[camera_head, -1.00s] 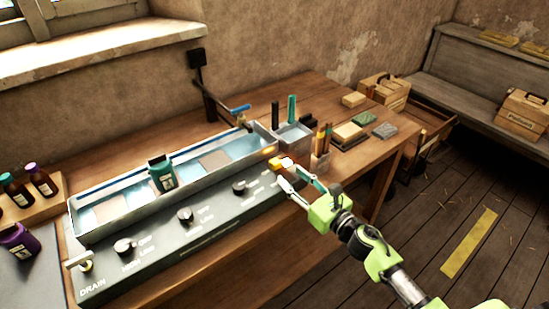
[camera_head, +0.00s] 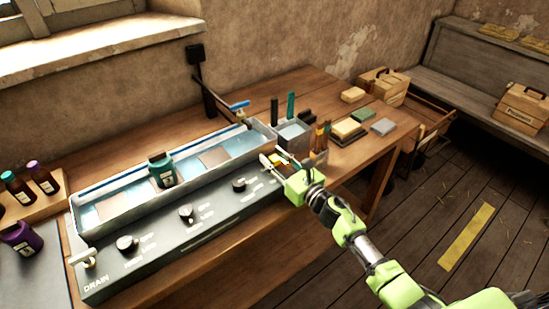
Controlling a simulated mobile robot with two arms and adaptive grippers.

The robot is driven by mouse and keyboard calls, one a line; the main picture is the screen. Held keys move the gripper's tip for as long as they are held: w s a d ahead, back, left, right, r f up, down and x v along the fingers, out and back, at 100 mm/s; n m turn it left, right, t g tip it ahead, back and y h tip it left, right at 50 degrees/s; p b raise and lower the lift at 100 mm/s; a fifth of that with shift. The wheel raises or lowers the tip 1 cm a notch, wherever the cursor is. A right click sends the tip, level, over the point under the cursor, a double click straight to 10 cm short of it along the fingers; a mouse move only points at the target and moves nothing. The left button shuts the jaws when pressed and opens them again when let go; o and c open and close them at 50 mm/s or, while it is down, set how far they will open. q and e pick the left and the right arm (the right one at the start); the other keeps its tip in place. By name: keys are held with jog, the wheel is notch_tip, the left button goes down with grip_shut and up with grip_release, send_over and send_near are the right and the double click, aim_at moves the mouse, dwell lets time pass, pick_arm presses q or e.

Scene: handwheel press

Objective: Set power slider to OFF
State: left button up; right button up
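The grey control panel (camera_head: 205,232) runs along the front of the sink unit. It carries several round black knobs, such as the middle knob (camera_head: 187,214), and a DRAIN label at its left end. My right gripper (camera_head: 273,161) is over the panel's right end, at its back edge. A small yellow-orange piece (camera_head: 280,158) shows at its fingertips; I cannot tell whether it is touched or held. The finger gap is too small to judge. No power slider can be made out; my gripper and arm cover part of the panel's right end. My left gripper is out of view.
A metal tray (camera_head: 120,190) with water and a teal bottle (camera_head: 162,170) lies behind the panel. Dark bottles (camera_head: 42,178) are at left.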

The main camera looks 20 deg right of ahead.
aim_at(278, 161)
grip_shut()
jog(key=v, duration=0.6)
jog(key=shift+f+b, duration=0.1)
jog(key=shift+b, duration=0.3)
jog(key=shift+w, duration=0.1)
jog(key=shift+o, duration=1.9)
grip_release()
jog(key=v, duration=1.2)
